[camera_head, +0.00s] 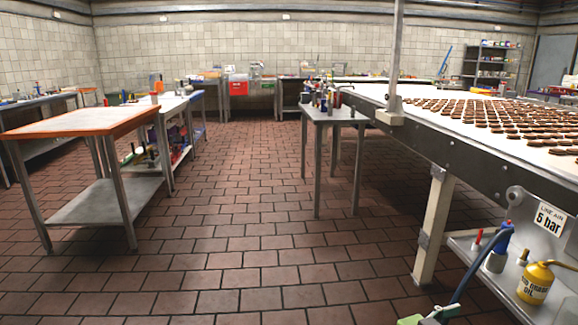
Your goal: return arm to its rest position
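Neither of my grippers shows in the head view, and no part of my arms can be made out. Whether either gripper holds anything cannot be seen. Many brown biscuits (493,112) lie in rows on the white conveyor belt (420,92) at the right.
A table with an orange-edged top (80,122) stands at the left. A small grey table (335,113) with bottles stands beside the conveyor. A yellow oil can (535,283) sits on a low shelf at the lower right. The brick-red tiled floor (235,240) is clear in the middle.

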